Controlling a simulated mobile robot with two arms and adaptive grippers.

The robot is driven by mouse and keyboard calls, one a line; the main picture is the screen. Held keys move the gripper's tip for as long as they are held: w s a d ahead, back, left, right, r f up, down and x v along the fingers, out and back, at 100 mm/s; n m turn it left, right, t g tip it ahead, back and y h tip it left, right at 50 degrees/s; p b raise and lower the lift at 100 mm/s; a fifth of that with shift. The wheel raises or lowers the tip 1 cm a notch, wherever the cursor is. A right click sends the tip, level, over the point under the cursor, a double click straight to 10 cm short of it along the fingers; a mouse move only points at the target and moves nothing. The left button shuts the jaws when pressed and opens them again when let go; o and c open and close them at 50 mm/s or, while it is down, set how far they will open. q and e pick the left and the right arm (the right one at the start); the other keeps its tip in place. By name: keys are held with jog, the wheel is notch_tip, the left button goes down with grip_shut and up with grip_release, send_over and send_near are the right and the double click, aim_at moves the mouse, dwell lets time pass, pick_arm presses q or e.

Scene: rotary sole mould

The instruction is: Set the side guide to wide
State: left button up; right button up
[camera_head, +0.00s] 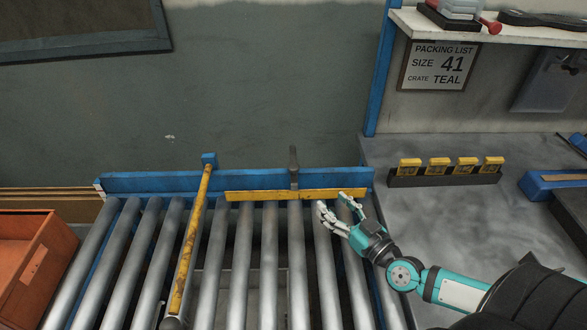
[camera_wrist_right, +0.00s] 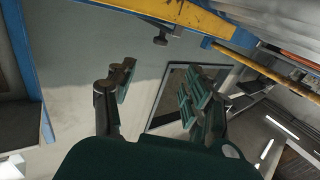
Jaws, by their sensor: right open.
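A flat yellow bar, which looks like the side guide (camera_head: 270,195), lies along the far edge of the roller conveyor, close to the blue rail (camera_head: 140,182). A grey upright handle (camera_head: 293,165) stands at its middle. My right gripper (camera_head: 336,207) is open and empty over the rollers, near the guide's right end and to the right of the handle. In the right wrist view the picture is turned over; the open fingers (camera_wrist_right: 160,90) have nothing between them, and the yellow bar (camera_wrist_right: 185,12) shows at the top. My left gripper is not in view.
A yellow arm (camera_head: 192,235) on a blue post crosses the rollers left of the guide. An orange crate (camera_head: 30,265) stands at the left. A grey bench (camera_head: 440,215) at the right carries a dark rack (camera_head: 445,179) with several yellow blocks. A shelf (camera_head: 500,32) hangs above.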

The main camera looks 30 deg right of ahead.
aim_at(297, 170)
jog(key=w, duration=0.5)
jog(key=w+a, duration=0.1)
jog(key=w, duration=0.5)
jog(key=w+a, duration=0.1)
jog(key=w, duration=0.5)
jog(key=shift+a, duration=0.15)
